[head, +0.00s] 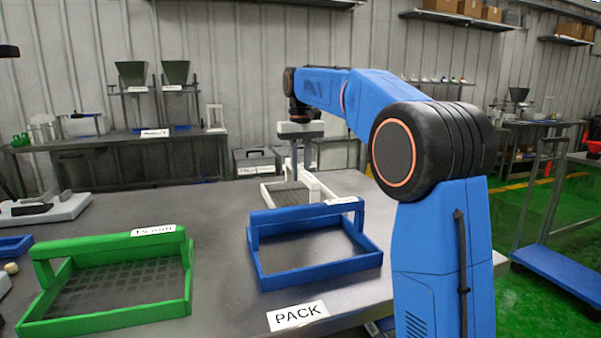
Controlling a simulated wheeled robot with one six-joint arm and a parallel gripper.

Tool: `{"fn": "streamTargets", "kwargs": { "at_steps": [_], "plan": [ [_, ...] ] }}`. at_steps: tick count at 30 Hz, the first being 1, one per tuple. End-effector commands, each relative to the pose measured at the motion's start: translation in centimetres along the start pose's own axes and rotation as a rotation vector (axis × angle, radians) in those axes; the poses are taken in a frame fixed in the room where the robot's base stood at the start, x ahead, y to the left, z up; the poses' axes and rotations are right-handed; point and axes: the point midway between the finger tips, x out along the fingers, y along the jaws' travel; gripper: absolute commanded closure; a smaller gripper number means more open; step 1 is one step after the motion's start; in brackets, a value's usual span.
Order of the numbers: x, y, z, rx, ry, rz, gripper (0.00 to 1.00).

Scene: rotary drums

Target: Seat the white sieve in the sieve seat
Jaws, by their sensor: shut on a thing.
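The white sieve (313,187) is a low frame with a dark mesh and a raised handle, at the far middle of the grey table in the head view. My gripper (304,164) points down over it and is shut on its handle. Whether the sieve rests on the table or hangs just above it I cannot tell. The blue sieve's handle hides part of its near side. I cannot make out the sieve seat for certain.
A blue sieve (259,272) stands in front of the white one, behind a PACK label (297,316). A green sieve (115,316) stands at the left. Grey boxes (256,163) are behind the table. Bare tabletop lies between the green and blue sieves.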

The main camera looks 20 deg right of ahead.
Motion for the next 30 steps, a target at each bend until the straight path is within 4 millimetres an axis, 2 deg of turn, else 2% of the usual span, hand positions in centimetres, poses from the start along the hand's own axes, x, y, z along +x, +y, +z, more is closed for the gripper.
{"fn": "streamTargets", "kwargs": {
  "at_steps": [14, 15, 16, 26, 30],
  "plan": [
    [0.7, 0.0, 0.0, 0.0, 0.002, 0.0, 1.0],
    [0.7, 0.0, 0.0, 0.0, 0.001, 0.0, 0.7],
    [0.7, 0.0, 0.0, 0.0, 0.001, 0.0, 0.63],
    [0.6, 0.0, 0.0, 0.0, 0.001, 0.0, 0.61],
    [-0.4, 0.0, -0.1, 0.0, 0.002, 0.0, 0.61]
  ]
}}
